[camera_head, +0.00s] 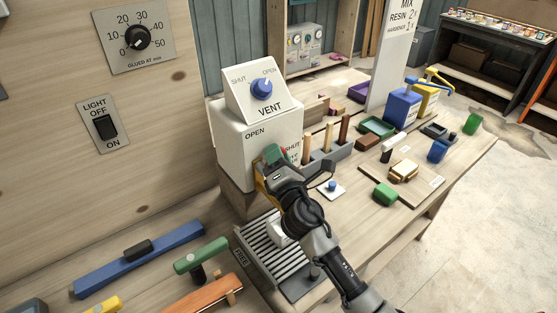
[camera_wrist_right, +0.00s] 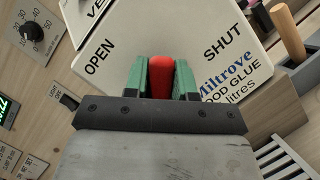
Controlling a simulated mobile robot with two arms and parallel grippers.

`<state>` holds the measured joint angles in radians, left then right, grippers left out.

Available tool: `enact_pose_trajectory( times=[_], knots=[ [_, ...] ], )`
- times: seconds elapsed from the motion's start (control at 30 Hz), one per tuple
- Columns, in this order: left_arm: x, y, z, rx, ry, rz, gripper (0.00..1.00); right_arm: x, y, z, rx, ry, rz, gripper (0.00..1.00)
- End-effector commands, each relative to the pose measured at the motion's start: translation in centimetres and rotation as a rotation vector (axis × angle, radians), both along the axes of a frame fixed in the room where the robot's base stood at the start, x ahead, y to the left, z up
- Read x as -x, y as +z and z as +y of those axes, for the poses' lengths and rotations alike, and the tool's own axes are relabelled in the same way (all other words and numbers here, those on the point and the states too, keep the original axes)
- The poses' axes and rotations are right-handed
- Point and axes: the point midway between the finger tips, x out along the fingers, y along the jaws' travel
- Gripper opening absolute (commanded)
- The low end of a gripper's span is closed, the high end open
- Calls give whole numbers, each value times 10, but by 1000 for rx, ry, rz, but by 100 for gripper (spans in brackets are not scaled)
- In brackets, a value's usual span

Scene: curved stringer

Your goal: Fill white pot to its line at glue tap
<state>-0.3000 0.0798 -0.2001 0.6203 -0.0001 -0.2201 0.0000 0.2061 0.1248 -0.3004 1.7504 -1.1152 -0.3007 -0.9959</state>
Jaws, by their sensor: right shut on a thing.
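The white glue tank (camera_head: 232,150) stands against the wall, with OPEN and SHUT marked on its front. My right gripper (camera_head: 272,155) is at this front, its green fingers shut on the red tap handle (camera_wrist_right: 161,77). In the right wrist view the handle lies between the two marks, OPEN to the left and SHUT to the right. The white pot (camera_head: 277,232) stands on the slatted drip tray (camera_head: 262,257) below, mostly hidden by my right arm. Its line and the glue level cannot be seen. My left gripper is not in view.
A VENT box with a blue knob (camera_head: 262,87) sits on the tank. A rack of wooden-handled tools (camera_head: 328,155) stands close on the right. A green-handled tool (camera_head: 202,256) and a blue bar (camera_head: 140,258) lie at front left. Blue and yellow pump bottles stand farther back.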

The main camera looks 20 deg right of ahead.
Motion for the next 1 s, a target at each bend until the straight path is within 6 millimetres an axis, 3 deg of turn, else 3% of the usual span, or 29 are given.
enact_pose_trajectory(
  times=[0.57, 0.6, 0.77, 1.0],
  knots=[
    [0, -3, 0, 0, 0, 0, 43, 0, 0, 1, 42, 0, -12, 0],
    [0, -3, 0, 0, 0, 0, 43, 0, 0, 1, 42, -1, -11, 27],
    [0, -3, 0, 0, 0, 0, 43, 0, 0, 1, 41, 0, -12, 51],
    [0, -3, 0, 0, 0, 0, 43, 1, 1, 1, 40, 0, -13, 51]
  ],
)
